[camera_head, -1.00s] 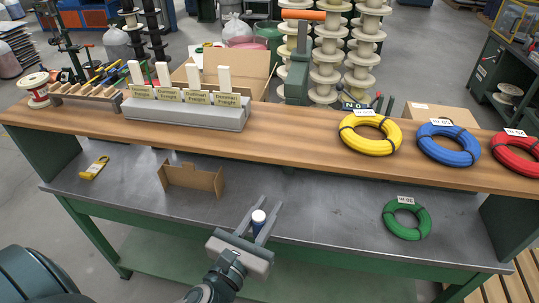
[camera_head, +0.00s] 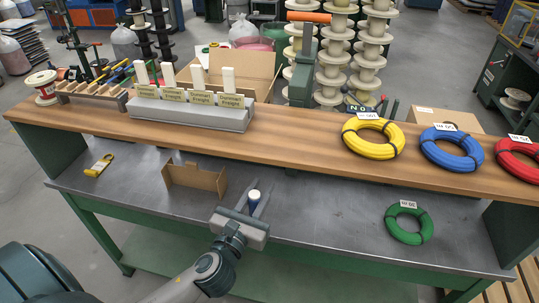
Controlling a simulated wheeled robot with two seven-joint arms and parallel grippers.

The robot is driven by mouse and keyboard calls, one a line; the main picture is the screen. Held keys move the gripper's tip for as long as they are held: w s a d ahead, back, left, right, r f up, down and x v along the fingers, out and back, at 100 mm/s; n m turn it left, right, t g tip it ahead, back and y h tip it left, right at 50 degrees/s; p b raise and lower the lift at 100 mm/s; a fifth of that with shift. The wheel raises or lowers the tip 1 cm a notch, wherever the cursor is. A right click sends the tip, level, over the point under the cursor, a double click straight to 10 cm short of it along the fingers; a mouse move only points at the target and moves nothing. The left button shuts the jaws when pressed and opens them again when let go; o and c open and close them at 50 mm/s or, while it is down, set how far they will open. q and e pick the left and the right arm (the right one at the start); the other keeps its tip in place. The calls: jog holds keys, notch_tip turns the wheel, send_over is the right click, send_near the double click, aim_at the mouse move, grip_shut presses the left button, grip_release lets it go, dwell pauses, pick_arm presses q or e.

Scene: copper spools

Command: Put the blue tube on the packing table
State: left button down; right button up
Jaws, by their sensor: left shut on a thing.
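The blue tube (camera_head: 254,199) with a white cap is upright between the fingers of my left gripper (camera_head: 255,207). The gripper is shut on it, over the grey metal top of the packing table (camera_head: 320,215), near its front edge. I cannot tell whether the tube's base touches the tabletop; the gripper body hides its lower part. My right gripper is not in view.
A small open cardboard box (camera_head: 195,178) stands left of the gripper. The raised wooden shelf (camera_head: 290,146) holds yellow, blue and red coils. Metal between box and green coil is clear.

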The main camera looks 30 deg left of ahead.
pick_arm(q)
jog(key=w+a+f+n+y, duration=0.2)
jog(key=w+a, duration=0.5)
jog(key=a, duration=0.4)
jog(key=shift+w+a+g+y, duration=0.3)
jog(key=shift+a+y, duration=0.05)
jog(key=shift+y, duration=0.05)
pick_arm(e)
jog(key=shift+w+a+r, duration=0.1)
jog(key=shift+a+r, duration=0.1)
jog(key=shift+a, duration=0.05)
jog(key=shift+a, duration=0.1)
pick_arm(q)
jog(key=w+f, duration=0.2)
jog(key=w, duration=0.2)
jog(key=w+f, duration=0.2)
jog(key=w, duration=0.1)
jog(key=w+f, duration=0.3)
jog(key=w, duration=0.1)
jog(key=shift+w+d, duration=0.1)
jog(key=shift+w, duration=0.25)
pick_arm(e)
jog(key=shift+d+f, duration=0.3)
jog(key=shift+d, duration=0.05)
